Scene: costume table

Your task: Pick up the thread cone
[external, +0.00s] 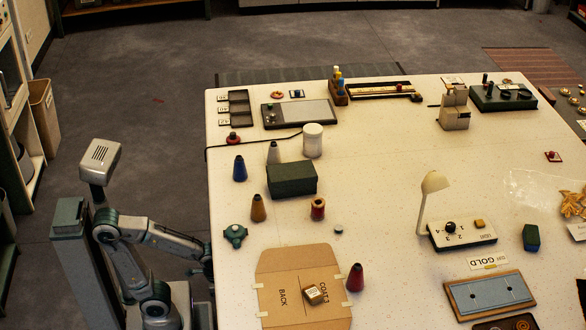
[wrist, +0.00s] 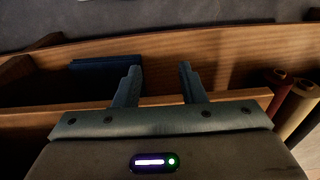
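Several thread cones stand upright on the white table in the external view: a blue cone (external: 240,168), a pale grey cone (external: 273,153), a tan cone (external: 258,208) and a dark red cone (external: 356,278). A shorter red spool-like piece (external: 318,208) stands near the middle. My gripper (wrist: 159,72) is open in the wrist view, with nothing between its fingers. In the external view my arm reaches low to the table's left edge, and the fingers cannot be made out there. No cone on the tabletop shows in the wrist view.
A dark green box (external: 292,179) stands between the cones, with a white cylinder (external: 313,140) behind it. A cardboard pattern (external: 280,292) lies near the left front. The wrist view shows a wooden shelf edge (wrist: 220,50), a blue item (wrist: 95,80) and rolls (wrist: 290,105).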

